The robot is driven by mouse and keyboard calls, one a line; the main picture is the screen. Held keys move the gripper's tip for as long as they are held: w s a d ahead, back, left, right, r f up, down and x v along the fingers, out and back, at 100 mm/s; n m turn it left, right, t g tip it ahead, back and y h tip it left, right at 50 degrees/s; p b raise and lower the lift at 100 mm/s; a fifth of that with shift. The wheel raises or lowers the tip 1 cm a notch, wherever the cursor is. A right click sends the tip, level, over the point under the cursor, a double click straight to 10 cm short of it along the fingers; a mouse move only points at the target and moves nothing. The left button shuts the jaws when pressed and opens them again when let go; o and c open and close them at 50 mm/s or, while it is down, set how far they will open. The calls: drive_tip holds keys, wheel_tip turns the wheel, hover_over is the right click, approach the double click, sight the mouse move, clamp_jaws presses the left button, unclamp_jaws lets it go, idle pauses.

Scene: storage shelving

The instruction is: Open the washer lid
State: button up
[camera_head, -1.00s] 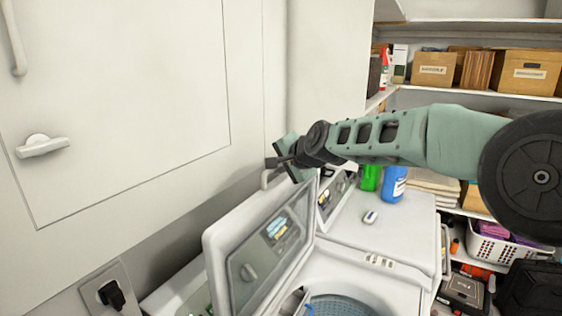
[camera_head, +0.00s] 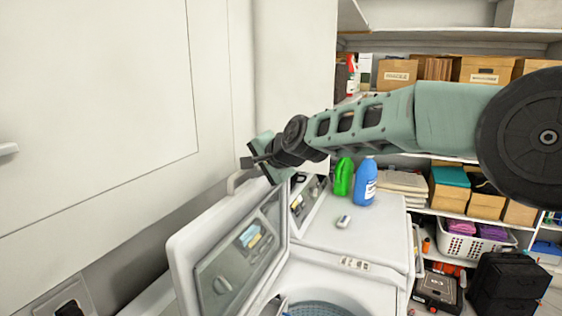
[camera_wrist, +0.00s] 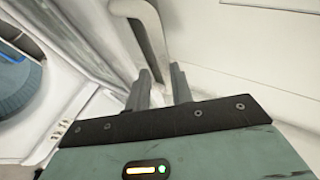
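The washer lid (camera_head: 182,262) is a white-framed panel with a see-through window, raised steeply above the washer (camera_head: 335,278). The round tub opening (camera_head: 318,308) shows below it, cut by the lower picture edge. A curved white handle (camera_head: 236,181) stands at the lid's upper edge; it also shows in the wrist view (camera_wrist: 142,20). My gripper (camera_head: 246,161) is beside this handle at the top of the lid. In the wrist view my gripper (camera_wrist: 161,72) has its two fingers apart, with the handle's lower part by the fingertips. I cannot tell whether they touch.
A white wall panel (camera_head: 95,100) rises close on the left. A green bottle (camera_head: 343,178) and a blue bottle (camera_head: 365,183) stand on the neighbouring machine's top. Shelves with boxes (camera_head: 485,72) and a laundry basket (camera_head: 462,243) fill the right. A plug (camera_head: 70,308) is at lower left.

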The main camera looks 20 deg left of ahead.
drive_tip(key=b+v, duration=0.7)
drive_tip(key=v, duration=0.7)
drive_tip(key=shift+s, duration=0.1)
drive_tip(key=s+d+f+n+g+h+b, duration=0.3)
drive_tip(key=s+d+f+n+h+b, duration=0.1)
drive_tip(key=s+d+f, duration=1.2)
drive_tip(key=s+d+f+n+g+h+b, duration=0.3)
drive_tip(key=s+d+f+n+h+b, duration=0.2)
drive_tip(key=s+d+f, duration=1)
wheel_tip(320, 180, down, 5)
drive_tip(key=shift+s+d+f+n+h+b, duration=0.1)
drive_tip(key=shift+s+d+n+h+b, duration=0.25)
drive_tip(key=shift+n+b, duration=0.75)
